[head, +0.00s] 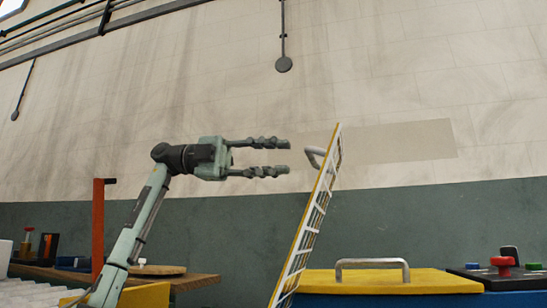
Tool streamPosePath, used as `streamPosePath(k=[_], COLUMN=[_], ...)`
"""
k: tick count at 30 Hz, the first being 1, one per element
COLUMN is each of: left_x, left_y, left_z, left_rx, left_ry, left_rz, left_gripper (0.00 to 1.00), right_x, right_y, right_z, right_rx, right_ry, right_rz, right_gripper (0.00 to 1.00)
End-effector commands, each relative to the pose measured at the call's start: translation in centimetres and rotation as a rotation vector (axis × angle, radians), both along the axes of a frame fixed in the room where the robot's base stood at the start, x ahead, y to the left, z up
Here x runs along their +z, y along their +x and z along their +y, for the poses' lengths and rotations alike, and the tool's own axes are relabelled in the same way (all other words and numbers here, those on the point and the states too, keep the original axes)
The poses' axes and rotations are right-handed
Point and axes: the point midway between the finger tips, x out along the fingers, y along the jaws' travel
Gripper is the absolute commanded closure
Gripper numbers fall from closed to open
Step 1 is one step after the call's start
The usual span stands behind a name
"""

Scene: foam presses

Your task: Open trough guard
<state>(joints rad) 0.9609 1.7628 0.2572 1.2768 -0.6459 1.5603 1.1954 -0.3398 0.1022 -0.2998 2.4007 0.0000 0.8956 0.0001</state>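The trough guard (307,232) is a white grid panel with a yellow edge. It stands tilted steeply up, leaning to the right at its top, and its lower end runs out of the picture. My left gripper (289,157) is just left of this handle and points right. Its two fingers are apart with nothing between them. My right gripper is not in view.
A yellow lid (380,281) with a grey metal handle (372,263) lies right of the guard on a blue body. A control box (500,276) with a red knob is at the far right. An orange post (98,225) and wooden boards (155,271) are at left.

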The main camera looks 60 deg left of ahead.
Motion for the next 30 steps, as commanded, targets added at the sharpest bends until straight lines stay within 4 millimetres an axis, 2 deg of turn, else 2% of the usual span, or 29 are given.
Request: streamPosePath(k=[8,22,30], left_x=[0.1,0.6,0.7], left_y=[-0.5,-7.4,-9.1], left_z=[0.5,6.4,7.7], left_rx=[0.002,0.005,0.000], left_ry=[-0.002,-0.003,0.000], left_rz=[-0.001,0.001,0.000], left_gripper=[0.69,0.69,0.69], right_x=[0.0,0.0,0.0], right_y=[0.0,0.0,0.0], right_z=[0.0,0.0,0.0], right_rx=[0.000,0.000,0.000], right_ry=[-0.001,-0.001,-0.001], right_rz=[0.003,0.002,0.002], right_gripper=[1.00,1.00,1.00])
